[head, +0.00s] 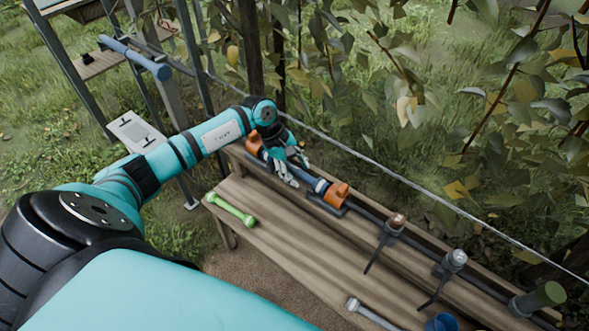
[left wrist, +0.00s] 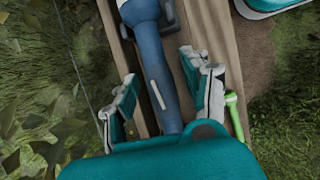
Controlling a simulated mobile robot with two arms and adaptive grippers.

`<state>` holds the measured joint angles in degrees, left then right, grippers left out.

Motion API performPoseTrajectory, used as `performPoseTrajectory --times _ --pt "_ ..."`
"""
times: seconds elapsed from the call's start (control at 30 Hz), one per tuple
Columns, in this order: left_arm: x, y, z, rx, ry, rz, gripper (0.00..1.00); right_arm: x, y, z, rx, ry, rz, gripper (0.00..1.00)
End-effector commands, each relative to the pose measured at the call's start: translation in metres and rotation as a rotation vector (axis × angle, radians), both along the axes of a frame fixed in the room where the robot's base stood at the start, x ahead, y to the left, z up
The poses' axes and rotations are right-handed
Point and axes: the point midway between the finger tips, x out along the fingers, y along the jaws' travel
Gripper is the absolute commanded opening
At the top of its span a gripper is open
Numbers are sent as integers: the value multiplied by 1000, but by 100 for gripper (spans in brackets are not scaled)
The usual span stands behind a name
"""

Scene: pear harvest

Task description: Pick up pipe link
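A blue pipe piece (head: 318,185), which looks like the pipe link, lies between two orange holders (head: 337,194) along the back of the wooden bench. In the left wrist view the blue pipe (left wrist: 151,60) runs lengthwise between my fingers, with a pale strip on its side. My left gripper (head: 292,172) is over the middle of the pipe and covers part of it. Its fingers are open on either side of the pipe in the left wrist view (left wrist: 163,98), with gaps to it. Whether the fingertips reach down beside the pipe is hard to tell. My right gripper is not in view.
A green link-shaped piece (head: 231,210) lies on the bench (head: 290,235) left of the pipe. Two clamp-like tools (head: 391,226) (head: 450,264), a grey pipe (head: 370,313) and a blue cup (head: 440,323) are further right. A cable and foliage run behind the bench.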

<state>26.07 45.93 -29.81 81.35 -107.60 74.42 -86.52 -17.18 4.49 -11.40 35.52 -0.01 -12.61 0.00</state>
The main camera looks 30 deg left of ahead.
Motion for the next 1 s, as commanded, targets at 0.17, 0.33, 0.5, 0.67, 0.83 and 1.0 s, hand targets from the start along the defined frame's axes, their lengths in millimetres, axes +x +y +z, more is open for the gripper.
performPoseTrajectory --times 0.17,0.33,0.5,0.67,0.83,1.0 --pt "0 0 0 0 0 0 23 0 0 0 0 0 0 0" --pt "0 0 1 0 0 0 1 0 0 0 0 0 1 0" --pt "0 0 1 -1 -1 0 0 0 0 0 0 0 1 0" --pt "0 0 2 0 -1 0 0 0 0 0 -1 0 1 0" --pt "1 1 20 2 -5 -1 0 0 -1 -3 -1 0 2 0" --pt "1 1 55 3 -5 -2 0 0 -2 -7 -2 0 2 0"
